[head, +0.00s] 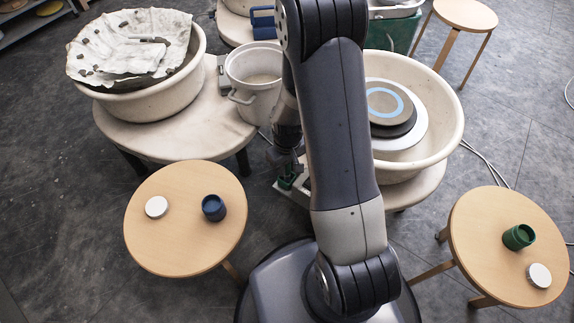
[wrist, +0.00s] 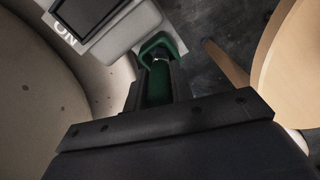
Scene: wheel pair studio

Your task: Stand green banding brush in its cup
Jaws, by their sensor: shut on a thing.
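My gripper (head: 287,163) hangs beside the right-hand wheel, partly hidden by my arm. In the wrist view my gripper (wrist: 158,92) is shut on the green banding brush (wrist: 159,80), whose green end sticks out past the fingers. The brush also shows as a small green shape (head: 287,181) below the gripper in the head view. A green cup (head: 518,237) stands on the right round stool, far from the gripper. A dark blue cup (head: 213,208) stands on the left round stool.
White round pieces lie on the left stool (head: 156,207) and right stool (head: 539,275). Two wheels with basins (head: 178,95) (head: 445,105) stand behind, with a white bucket (head: 253,75) between them. A grey box with a dark panel (wrist: 95,20) is close to the brush.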

